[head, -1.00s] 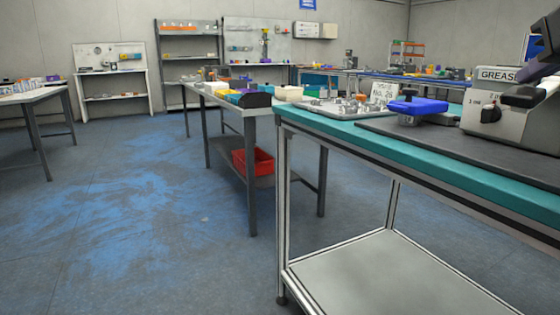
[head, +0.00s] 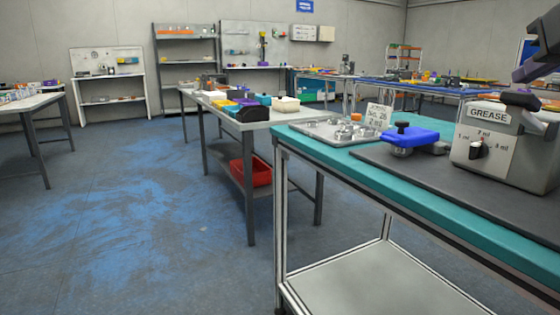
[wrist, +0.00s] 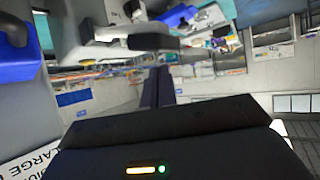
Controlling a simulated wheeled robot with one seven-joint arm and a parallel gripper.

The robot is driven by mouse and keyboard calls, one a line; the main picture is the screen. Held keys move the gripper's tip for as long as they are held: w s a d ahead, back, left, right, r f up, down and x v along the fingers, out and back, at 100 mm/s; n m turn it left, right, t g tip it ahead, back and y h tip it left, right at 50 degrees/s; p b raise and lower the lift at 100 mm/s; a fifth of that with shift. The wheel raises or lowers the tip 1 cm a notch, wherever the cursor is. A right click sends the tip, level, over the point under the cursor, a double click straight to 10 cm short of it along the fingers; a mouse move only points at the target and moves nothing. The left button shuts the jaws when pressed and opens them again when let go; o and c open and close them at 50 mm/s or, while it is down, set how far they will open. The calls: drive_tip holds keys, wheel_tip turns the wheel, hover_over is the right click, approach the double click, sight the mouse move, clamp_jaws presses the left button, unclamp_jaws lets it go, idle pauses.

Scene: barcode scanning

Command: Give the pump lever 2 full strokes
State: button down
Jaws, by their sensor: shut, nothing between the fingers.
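The grease pump (head: 507,157) is a grey box labelled GREASE, with a small dial on its front, at the right of the bench. Its lever has a dark handle (head: 521,98), which now shows at the pump's top, right of the label. My gripper (head: 520,74) is dark and purple, just above the handle, with a small gap visible. In the wrist view my gripper's two fingers (wrist: 158,72) are together and empty. There the dark handle (wrist: 153,43) shows beyond the fingertips, by the grey pump (wrist: 105,35). Most of my arm is outside the head view.
A blue device with a black knob (head: 411,137) stands left of the pump, by a white card (head: 378,117) and a metal tray (head: 318,131) of parts. Open floor lies left of the bench.

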idle(0.3)
wheel_tip(320, 180, down, 8)
drive_tip(key=b, duration=0.7)
wheel_tip(320, 180, up, 8)
drive_tip(key=p, duration=0.8)
drive_tip(key=shift+f, duration=0.1)
wheel_tip(320, 180, up, 3)
drive_tip(key=shift+f+p, duration=0.15)
drive_tip(key=shift+p, duration=0.5)
drive_tip(key=shift+r, duration=0.7)
